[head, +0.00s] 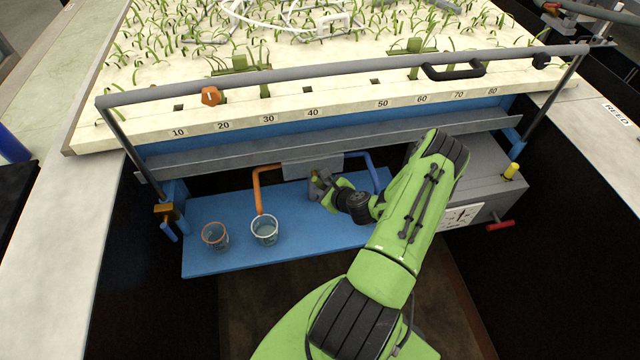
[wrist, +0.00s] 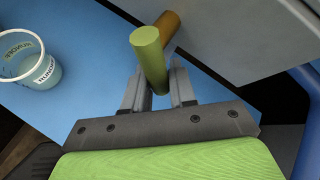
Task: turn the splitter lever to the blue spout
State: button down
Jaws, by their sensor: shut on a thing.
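The splitter is a grey box (head: 312,165) under the flume's front edge. The orange spout (head: 257,190) leaves its left side and the blue spout (head: 378,178) its right. My gripper (head: 321,184) is at the box's lower front, between the spouts. In the wrist view a yellow-green rod (wrist: 148,55), seemingly the lever handle, stands between the fingers of my gripper (wrist: 157,88), which is shut on it. An orange-brown cylinder (wrist: 168,32) shows right behind the rod. The blue spout shows at the wrist view's right edge (wrist: 303,82). The lever is hidden in the head view.
A blue shelf (head: 210,262) lies below the spouts. A clear cup (head: 264,231) and an orange-rimmed cup (head: 214,237) stand on its left part. A grey rail (head: 330,69) runs above, and a grey cabinet with a red handle (head: 498,226) is at right.

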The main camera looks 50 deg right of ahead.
jog(key=shift+s+d+r+n+g+h+p, duration=0.15)
jog(key=shift+d+r+n+g+h+p, duration=0.05)
jog(key=shift+n+g+h+p, duration=0.25)
dwell(0.4)
jog(key=c, duration=1)
grip_release()
